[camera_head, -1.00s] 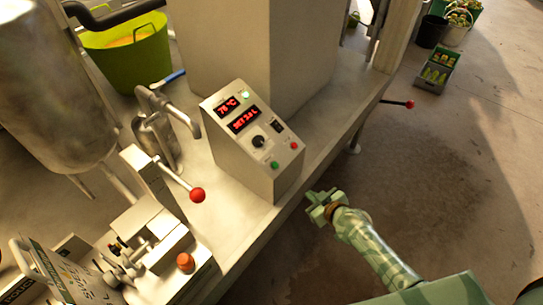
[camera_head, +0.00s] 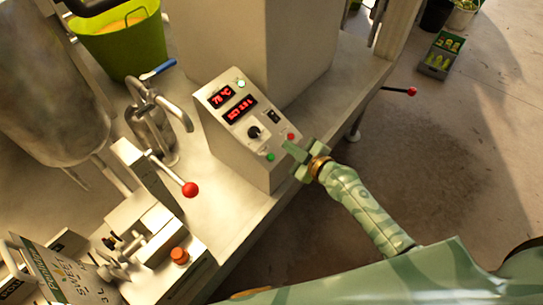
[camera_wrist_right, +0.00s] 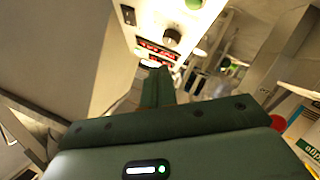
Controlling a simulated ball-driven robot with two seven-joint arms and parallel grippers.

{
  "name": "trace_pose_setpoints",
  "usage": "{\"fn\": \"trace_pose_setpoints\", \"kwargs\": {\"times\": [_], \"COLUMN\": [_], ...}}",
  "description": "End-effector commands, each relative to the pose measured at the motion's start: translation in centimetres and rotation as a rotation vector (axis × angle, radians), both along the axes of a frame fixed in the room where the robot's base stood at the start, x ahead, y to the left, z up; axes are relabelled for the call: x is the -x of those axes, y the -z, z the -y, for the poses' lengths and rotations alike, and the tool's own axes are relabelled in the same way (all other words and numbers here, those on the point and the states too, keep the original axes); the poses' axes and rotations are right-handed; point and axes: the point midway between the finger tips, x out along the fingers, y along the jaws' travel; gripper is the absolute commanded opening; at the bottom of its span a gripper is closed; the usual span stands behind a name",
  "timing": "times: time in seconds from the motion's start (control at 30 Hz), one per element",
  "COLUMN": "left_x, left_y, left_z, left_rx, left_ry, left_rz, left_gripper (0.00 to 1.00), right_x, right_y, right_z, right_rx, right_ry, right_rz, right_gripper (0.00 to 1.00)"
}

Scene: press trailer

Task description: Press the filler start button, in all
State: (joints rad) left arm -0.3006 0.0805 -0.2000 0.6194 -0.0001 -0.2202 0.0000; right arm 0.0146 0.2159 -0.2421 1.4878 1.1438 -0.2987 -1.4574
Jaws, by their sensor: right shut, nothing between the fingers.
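The control box (camera_head: 238,140) stands on the steel bench with two red displays, a black knob (camera_head: 254,132), a green button (camera_head: 270,156) and a red button (camera_head: 290,136). I cannot read which button is the filler start. My right gripper (camera_head: 290,148) is shut and empty, its fingertips at the box's lower right edge, close to the green and red buttons. Whether it touches the box, I cannot tell. In the right wrist view the shut fingers (camera_wrist_right: 158,84) point toward the panel, and a green button (camera_wrist_right: 194,4) shows at the top edge. My left gripper is not in view.
A red-knobbed lever (camera_head: 190,189) and an orange-red button (camera_head: 180,256) on the filling unit stand left of the box. A steel tank (camera_head: 45,90) and green bucket (camera_head: 125,45) are behind. Another red-knobbed lever (camera_head: 412,91) sticks out at right over open floor.

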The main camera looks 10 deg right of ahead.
Motion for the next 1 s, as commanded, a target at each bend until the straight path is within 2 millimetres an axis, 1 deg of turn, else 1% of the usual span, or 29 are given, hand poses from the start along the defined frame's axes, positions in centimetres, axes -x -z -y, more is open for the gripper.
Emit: {"fn": "trace_pose_setpoints", "kwargs": {"times": [0.53,0.73,1.0], "left_x": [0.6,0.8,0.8], "left_y": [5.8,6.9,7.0], "left_z": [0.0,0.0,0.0], "left_rx": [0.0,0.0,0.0], "left_ry": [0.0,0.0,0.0], "left_rz": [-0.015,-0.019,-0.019], "left_gripper": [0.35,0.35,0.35], "right_x": [-2.5,-3.0,-3.2], "right_y": [6.6,7.6,7.6], "right_z": [-2.0,-2.4,-2.5], "right_rx": [0.0,-0.001,-0.001], "right_ry": [0.0,0.0,0.0], "right_rz": [-0.003,-0.001,-0.001], "right_gripper": [0.0,0.0,0.0]}}
